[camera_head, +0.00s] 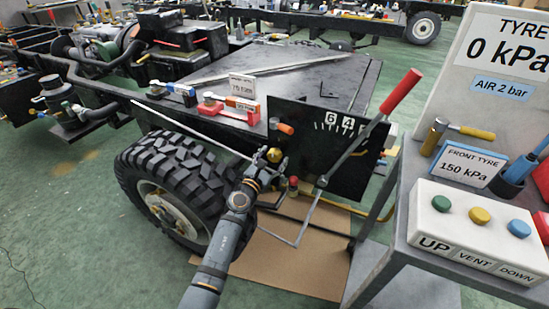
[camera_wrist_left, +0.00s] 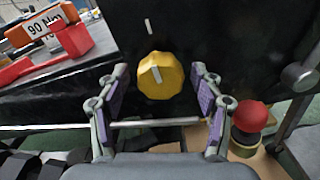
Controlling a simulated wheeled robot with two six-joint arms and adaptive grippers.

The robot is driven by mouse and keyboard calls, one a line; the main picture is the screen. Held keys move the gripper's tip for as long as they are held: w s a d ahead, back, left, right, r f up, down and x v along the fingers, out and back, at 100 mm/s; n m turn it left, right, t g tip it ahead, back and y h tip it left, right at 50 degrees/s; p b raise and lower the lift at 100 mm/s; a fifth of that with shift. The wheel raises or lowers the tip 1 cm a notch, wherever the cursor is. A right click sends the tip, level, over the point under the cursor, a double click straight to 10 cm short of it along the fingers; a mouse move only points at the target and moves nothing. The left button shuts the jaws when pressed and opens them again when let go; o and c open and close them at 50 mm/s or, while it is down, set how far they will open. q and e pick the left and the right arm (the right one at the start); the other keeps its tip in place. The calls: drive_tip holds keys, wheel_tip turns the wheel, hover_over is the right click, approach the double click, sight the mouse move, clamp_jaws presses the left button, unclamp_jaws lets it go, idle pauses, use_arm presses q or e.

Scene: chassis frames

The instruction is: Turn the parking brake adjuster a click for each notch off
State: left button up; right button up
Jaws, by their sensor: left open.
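A yellow faceted knob (camera_wrist_left: 160,76), likely the adjuster, sits on a dark panel; a white line on it points up, slightly left of vertical, below a white tick on the panel. It also shows in the head view (camera_head: 275,155). My left gripper (camera_wrist_left: 157,92) is open, its fingers on either side below the knob; contact cannot be told. In the head view my left gripper (camera_head: 264,160) is at the panel's left end. The brake lever with its red handle (camera_head: 401,91) leans up to the right across a scale (camera_head: 338,122) showing 6 and 4. My right gripper is not in view.
A red-topped post (camera_wrist_left: 250,116) stands right of my left gripper. Torque wrenches, one red (camera_head: 228,108), lie on the chassis above. A big tyre (camera_head: 180,180) stands left of my arm. A cart at right holds a button box (camera_head: 470,225) and a hammer (camera_head: 462,131).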

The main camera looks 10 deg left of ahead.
use_arm(q)
drive_tip(key=shift+w+d, duration=0.2)
drive_tip(key=shift+w, duration=0.45)
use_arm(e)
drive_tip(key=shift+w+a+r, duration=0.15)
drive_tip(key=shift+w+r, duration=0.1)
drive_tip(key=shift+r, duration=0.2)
use_arm(q)
drive_tip(key=c, duration=1.2)
drive_tip(key=shift+o, duration=0.2)
